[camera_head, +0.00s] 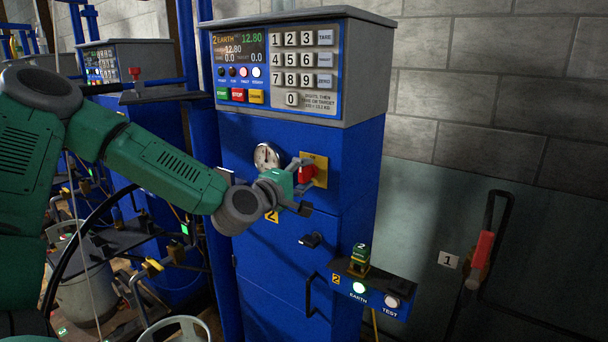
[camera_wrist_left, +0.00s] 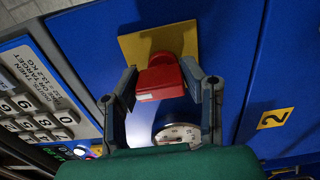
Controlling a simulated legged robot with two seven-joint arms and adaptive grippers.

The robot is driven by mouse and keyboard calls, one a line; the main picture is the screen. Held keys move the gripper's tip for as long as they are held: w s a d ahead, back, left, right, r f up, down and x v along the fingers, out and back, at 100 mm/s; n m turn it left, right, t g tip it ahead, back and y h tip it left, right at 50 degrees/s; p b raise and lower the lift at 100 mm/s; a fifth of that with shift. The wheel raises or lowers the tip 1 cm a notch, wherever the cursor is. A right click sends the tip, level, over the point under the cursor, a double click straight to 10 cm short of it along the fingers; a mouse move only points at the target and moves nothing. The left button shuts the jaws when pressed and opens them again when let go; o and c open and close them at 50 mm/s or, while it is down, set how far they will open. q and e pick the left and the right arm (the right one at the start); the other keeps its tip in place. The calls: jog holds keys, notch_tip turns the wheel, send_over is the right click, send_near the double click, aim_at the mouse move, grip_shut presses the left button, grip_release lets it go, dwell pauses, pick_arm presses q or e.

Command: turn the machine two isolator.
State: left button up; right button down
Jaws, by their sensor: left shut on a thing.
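The machine two isolator is a red knob (camera_head: 307,174) on a yellow plate (camera_head: 320,165), on the front of the blue cabinet (camera_head: 355,200). In the left wrist view the red knob (camera_wrist_left: 160,78) sits between the fingers, with the yellow plate (camera_wrist_left: 132,45) behind it. My left gripper (camera_head: 300,182) reaches in from the left and is shut on the red knob; in the left wrist view its two fingers (camera_wrist_left: 163,92) flank the knob. Part of the knob is hidden by the gripper in the head view. My right gripper is not in view.
A round gauge (camera_head: 266,157) is just left of the isolator. A keypad and display panel (camera_head: 275,65) tops the cabinet. A small shelf (camera_head: 370,287) with lit EARTH and TEST buttons juts out below right. A red-handled lever (camera_head: 481,249) is on the right wall.

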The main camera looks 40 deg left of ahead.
aim_at(301, 177)
pick_arm(q)
jog(key=shift+f, duration=0.2)
dwell(0.3)
jog(key=o, duration=1.1)
jog(key=shift+o, duration=0.2)
jog(key=shift+w, duration=0.15)
jog(key=shift+s+r, duration=0.1)
jog(key=shift+s, duration=0.35)
jog(key=s, duration=0.5)
jog(key=shift+s+d, duration=0.15)
jog(key=shift+d, duration=0.15)
jog(key=shift+s+f, duration=0.2)
jog(key=shift+s, duration=0.4)
